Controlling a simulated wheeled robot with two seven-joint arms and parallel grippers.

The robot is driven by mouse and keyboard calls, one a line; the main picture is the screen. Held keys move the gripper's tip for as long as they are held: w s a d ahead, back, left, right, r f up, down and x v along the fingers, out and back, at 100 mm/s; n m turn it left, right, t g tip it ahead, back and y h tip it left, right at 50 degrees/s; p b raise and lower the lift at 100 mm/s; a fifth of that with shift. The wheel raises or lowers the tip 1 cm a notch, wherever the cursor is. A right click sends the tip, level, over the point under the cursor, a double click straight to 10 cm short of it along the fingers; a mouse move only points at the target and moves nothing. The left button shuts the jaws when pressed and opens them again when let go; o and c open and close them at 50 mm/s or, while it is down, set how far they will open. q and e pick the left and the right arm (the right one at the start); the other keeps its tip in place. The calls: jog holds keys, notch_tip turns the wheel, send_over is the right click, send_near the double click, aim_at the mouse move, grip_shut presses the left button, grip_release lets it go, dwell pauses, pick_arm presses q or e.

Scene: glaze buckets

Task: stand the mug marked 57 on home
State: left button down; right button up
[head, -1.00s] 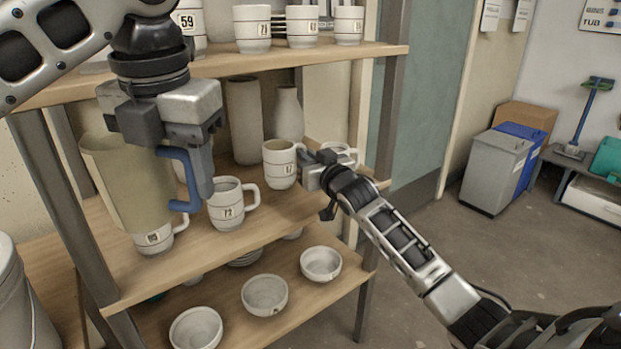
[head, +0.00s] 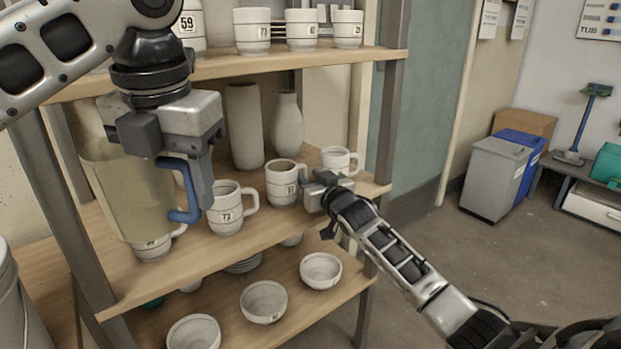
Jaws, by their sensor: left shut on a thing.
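The mug marked 57 (head: 283,186) is white with dark bands and appears upright on the middle shelf; its label is small. My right gripper (head: 312,186) is at the mug's right side, by its handle. Its fingertips are partly hidden, so I cannot tell whether they grip it. My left gripper (head: 190,185) is shut on the blue handle of a beige jug (head: 130,195), held upright at the left of the middle shelf. I see no place legibly marked home.
A mug marked 73 (head: 228,213) stands left of mug 57; another mug (head: 339,160) stands behind to the right. A mug (head: 150,248) is partly hidden by the jug. Tall vases (head: 244,125) stand behind. Bowls (head: 263,301) are below. The upper shelf (head: 270,60) hangs over them.

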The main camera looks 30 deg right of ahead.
pick_arm(q)
jog(key=shift+r, duration=0.1)
pick_arm(e)
jog(key=shift+r, duration=0.1)
